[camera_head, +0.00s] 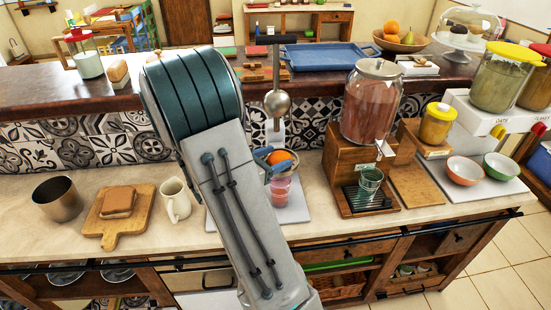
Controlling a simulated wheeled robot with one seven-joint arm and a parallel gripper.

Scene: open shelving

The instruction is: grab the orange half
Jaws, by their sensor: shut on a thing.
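The orange half (279,157) shows its bright orange side just right of my arm, at the juice press. My gripper (270,157) is around it and shut on it; my own arm hides much of the gripper and its far finger. The orange half is above a pinkish glass (280,190) and below the round metal head of the press (277,103). I cannot tell whether it touches the press.
A drink dispenser (369,105) on a wooden stand is to the right, with two bowls (464,170) farther right. A mug (175,199), a wooden board (103,230) with a sandwich-like item and a metal cup (58,199) are to the left. A raised shelf runs behind.

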